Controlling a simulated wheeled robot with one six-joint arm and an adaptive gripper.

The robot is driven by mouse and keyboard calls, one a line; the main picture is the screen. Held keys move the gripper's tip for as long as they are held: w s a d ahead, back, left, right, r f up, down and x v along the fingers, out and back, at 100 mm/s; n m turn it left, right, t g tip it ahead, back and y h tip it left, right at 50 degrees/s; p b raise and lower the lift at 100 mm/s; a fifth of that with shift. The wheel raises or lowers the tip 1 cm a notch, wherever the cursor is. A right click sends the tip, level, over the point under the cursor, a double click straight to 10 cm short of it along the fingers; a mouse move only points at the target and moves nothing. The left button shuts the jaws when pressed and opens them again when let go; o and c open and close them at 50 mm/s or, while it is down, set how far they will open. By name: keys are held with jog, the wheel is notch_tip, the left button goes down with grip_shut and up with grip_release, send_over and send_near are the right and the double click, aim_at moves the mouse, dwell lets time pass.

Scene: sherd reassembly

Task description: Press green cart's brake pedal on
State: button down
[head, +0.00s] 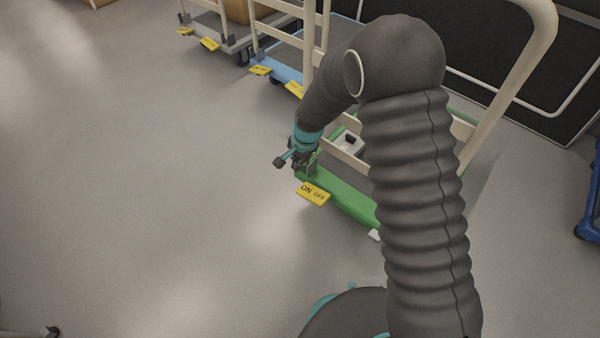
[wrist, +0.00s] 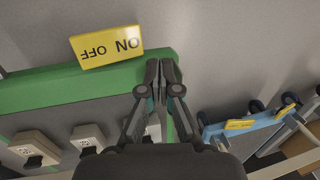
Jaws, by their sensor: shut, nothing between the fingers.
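The green cart (head: 346,202) stands under my arm in the head view, partly hidden behind it. Its yellow brake pedal (head: 313,194) sticks out from the edge of the deck and reads ON and OFF. The pedal also shows in the wrist view (wrist: 106,47), upside down, with its ON half nearer my fingers. My gripper (head: 299,158) is shut and empty, above the deck's corner near the pedal. In the wrist view its fingertips (wrist: 160,68) lie just beside the ON end, apart from it in the picture. I cannot tell the pedal's tilt.
Several pale boxes (wrist: 35,146) sit on the green deck. A blue cart (head: 285,62) with yellow pedals (head: 260,70) and a grey cart (head: 222,36) stand farther back. A dark blue cart edge (head: 588,228) is at the right.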

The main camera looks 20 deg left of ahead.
jog(key=shift+w+a+r, duration=0.1)
jog(key=shift+a+r, duration=0.1)
jog(key=shift+r, duration=0.8)
jog(key=shift+w+a+r, duration=0.1)
jog(key=shift+a+r, duration=0.1)
jog(key=shift+r, duration=0.75)
